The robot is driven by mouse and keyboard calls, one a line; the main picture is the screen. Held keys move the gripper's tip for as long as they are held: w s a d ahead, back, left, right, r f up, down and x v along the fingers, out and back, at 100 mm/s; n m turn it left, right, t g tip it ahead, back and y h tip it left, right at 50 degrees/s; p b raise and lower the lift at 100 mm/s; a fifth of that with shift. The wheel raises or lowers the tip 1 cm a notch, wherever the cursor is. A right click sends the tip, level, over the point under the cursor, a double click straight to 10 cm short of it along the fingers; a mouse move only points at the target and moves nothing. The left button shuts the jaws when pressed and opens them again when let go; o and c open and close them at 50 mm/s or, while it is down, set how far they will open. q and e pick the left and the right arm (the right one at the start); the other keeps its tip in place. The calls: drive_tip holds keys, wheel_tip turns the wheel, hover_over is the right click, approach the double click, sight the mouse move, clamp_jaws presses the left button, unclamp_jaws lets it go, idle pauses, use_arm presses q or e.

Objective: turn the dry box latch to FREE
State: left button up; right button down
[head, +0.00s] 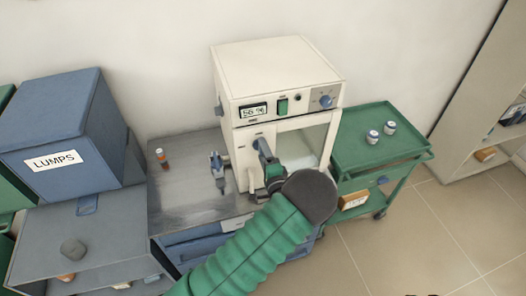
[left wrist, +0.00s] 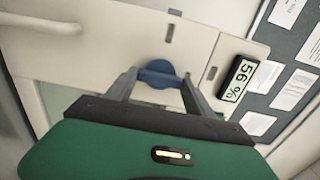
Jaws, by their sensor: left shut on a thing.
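The dry box (head: 275,65) is a cream cabinet with a windowed door, standing on the grey bench. Its front has a lit display (head: 253,110), which reads 56 % in the left wrist view (left wrist: 238,80). The latch, a round blue knob (left wrist: 158,74), is on the cream front and sits between the fingers of my left gripper (left wrist: 160,84). The left gripper (head: 261,147) is shut on this knob, with both fingers beside it. In the head view the gripper and arm hide most of the latch. Any FREE marking is not readable. My right gripper is in neither view.
A blue box labelled LUMPS (head: 50,120) stands at the left. A small grey-blue device (head: 218,172) and an orange-brown vial (head: 161,158) stand on the bench (head: 180,190). A green cart (head: 365,158) with two small jars is at the right. Open floor lies at lower right.

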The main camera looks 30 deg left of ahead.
use_arm(q)
drive_tip(key=shift+d+f, duration=0.15)
drive_tip(key=o, duration=1.1)
drive_tip(key=shift+o, duration=1.4)
drive_tip(key=shift+w, duration=0.15)
